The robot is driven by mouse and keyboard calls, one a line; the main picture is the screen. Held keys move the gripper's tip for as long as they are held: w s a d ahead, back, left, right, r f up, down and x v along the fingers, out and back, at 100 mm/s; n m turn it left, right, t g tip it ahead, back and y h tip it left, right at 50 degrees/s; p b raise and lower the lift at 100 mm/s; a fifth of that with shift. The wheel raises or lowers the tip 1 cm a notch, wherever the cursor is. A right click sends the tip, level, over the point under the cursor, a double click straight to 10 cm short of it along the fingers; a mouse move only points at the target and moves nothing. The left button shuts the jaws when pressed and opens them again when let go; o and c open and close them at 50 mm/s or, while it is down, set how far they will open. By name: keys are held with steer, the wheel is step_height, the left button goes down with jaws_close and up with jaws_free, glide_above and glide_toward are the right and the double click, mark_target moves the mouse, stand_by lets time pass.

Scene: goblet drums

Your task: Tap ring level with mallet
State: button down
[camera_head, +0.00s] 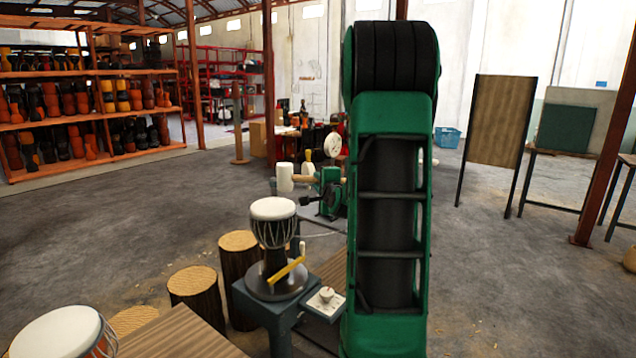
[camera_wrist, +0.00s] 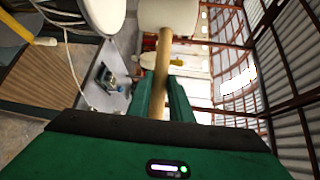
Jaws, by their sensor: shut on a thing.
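My gripper (camera_head: 328,183) is shut on the wooden handle of a mallet. The mallet's pale, blocky head (camera_head: 285,177) points left in the head view, above and slightly right of a goblet drum (camera_head: 274,231), apart from its skin. In the wrist view the mallet handle (camera_wrist: 162,68) runs up between my green fingers to the white head (camera_wrist: 168,12). The drum has a white skin (camera_head: 273,208) and dark cords, and stands upright on a round dark plate (camera_head: 276,282). A white rounded surface (camera_wrist: 102,12), likely the drum skin, shows in the wrist view. I cannot make out the ring's level.
A yellow bar (camera_head: 287,271) slants in front of the drum's foot. A small panel with a knob (camera_head: 326,295) sits right of the stand. Log stools (camera_head: 196,295) stand left. Another drum (camera_head: 62,334) is at the lower left. Shelves of drums (camera_head: 85,110) are far back.

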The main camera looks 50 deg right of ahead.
stand_by(0.3)
stand_by(1.4)
stand_by(0.6)
step_height(320, 180, down, 8)
steer(key=shift+r, duration=4.05)
